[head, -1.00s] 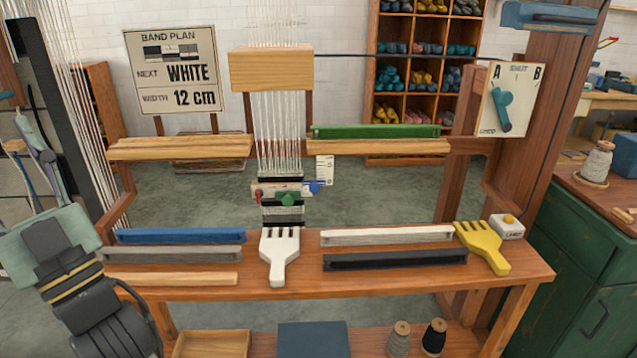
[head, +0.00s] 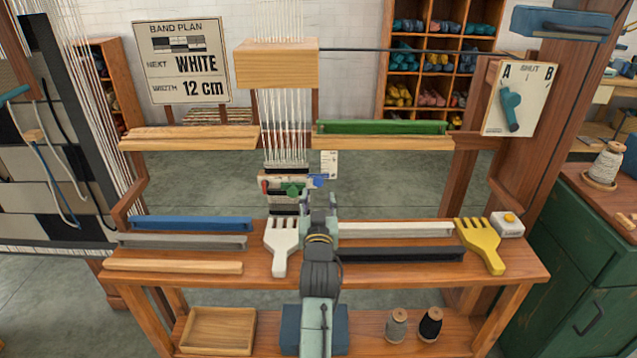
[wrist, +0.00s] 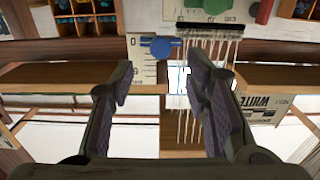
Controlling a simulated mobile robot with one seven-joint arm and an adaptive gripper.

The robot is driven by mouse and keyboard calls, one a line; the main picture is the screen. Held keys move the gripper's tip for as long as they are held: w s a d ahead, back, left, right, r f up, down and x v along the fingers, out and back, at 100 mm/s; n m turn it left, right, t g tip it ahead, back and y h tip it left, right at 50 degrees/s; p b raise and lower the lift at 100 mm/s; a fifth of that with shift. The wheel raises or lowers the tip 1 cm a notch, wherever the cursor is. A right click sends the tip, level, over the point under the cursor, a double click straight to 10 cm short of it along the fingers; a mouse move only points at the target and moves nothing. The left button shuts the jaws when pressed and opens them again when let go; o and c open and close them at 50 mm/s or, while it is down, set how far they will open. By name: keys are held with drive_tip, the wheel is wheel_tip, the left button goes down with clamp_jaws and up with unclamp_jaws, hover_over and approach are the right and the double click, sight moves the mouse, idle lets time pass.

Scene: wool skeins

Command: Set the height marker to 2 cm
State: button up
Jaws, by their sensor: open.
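The height marker is a blue knob (head: 317,181) beside a small white scale card (head: 328,163), just right of the woven band on the loom. In the wrist view the blue knob (wrist: 160,47) lies across the printed scale (wrist: 143,70), near a 0; the exact reading is too small to tell. My gripper (head: 319,200) is in front of and a little below the knob in the head view. In the wrist view my gripper (wrist: 160,66) is open and empty, with the knob showing beyond the gap between its fingertips. Contact is not visible.
A red and green knobbed bar (head: 288,189) sits left of the marker, under the warp threads (head: 288,125). A white comb (head: 281,243), white bar (head: 395,229) and dark bar (head: 400,254) lie on the bench (head: 200,282) near my arm. A yellow comb (head: 480,245) lies farther right.

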sight(318, 182)
drive_tip(key=w+p, duration=0.1)
drive_tip(key=w, duration=0.5)
drive_tip(key=shift+w, duration=0.3)
clamp_jaws()
idle(0.5)
